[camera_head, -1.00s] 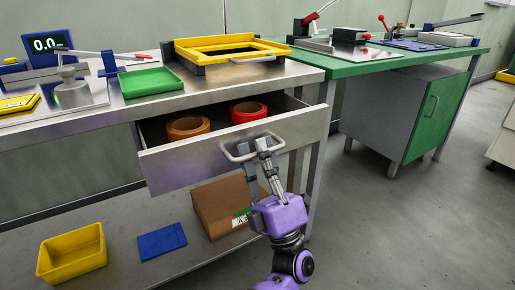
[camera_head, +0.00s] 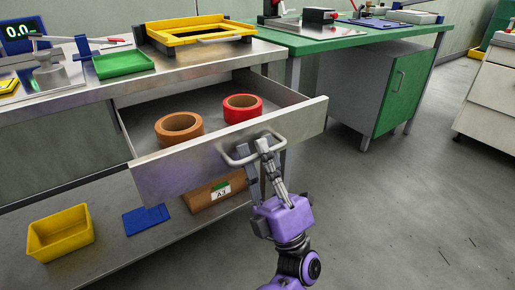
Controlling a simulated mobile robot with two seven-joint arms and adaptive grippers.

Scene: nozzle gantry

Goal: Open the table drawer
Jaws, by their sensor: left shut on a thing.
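The table drawer (camera_head: 180,172) is a grey metal drawer under the steel worktop, pulled well out toward me. An orange-brown tape roll (camera_head: 179,126) and a red tape roll (camera_head: 243,104) lie inside it. My left gripper (camera_head: 262,150) is shut on the drawer handle (camera_head: 240,157), a grey bar on the front panel. Its purple body is below and in front of the handle. My right gripper is out of view.
On the steel table (camera_head: 85,92) are a yellow frame (camera_head: 199,31) and a green tray (camera_head: 123,64). The lower shelf holds a yellow bin (camera_head: 60,236), a blue flat item (camera_head: 146,220) and a cardboard box (camera_head: 204,197). A green workbench (camera_head: 349,38) stands behind right.

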